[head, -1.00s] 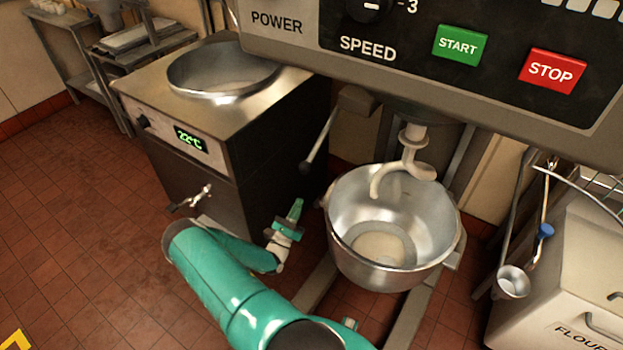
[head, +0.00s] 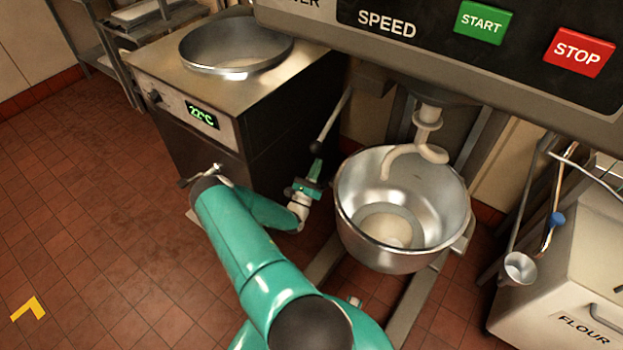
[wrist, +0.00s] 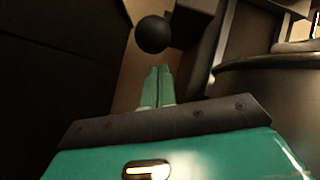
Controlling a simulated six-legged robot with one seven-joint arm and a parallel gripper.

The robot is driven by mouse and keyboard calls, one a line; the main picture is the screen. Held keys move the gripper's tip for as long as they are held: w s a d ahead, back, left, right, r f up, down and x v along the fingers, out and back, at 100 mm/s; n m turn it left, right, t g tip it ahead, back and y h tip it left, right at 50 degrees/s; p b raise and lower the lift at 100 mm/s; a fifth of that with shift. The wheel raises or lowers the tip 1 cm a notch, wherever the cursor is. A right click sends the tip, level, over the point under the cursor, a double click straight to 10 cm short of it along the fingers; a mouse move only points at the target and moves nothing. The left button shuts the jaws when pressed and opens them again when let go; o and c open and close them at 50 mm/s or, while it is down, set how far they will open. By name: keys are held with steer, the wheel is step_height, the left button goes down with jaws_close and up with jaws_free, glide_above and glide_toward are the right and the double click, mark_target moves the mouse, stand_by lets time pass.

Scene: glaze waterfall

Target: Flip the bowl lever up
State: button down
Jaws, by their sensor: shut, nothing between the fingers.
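The bowl lever (head: 333,120) is a thin rod with a dark knob at its lower end, angled down to the left from the mixer column. Its round black knob (wrist: 153,34) shows in the wrist view, just beyond my fingertips. My gripper (head: 317,163) is just below the knob in the head view, pointing up. In the wrist view the two green fingers (wrist: 159,84) are together with nothing between them. Whether the fingertips touch the knob I cannot tell. The steel mixing bowl (head: 370,185) is right of my gripper, under the dough hook (head: 405,155).
A steel unit with a round basin (head: 235,48) and a 22°C display stands close on the left. The mixer's control panel (head: 420,25) overhangs above. A flour bin (head: 560,290) is at the right. Tiled floor (head: 110,220) is open at the left.

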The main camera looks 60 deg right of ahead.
steer(key=shift+x, duration=1.2)
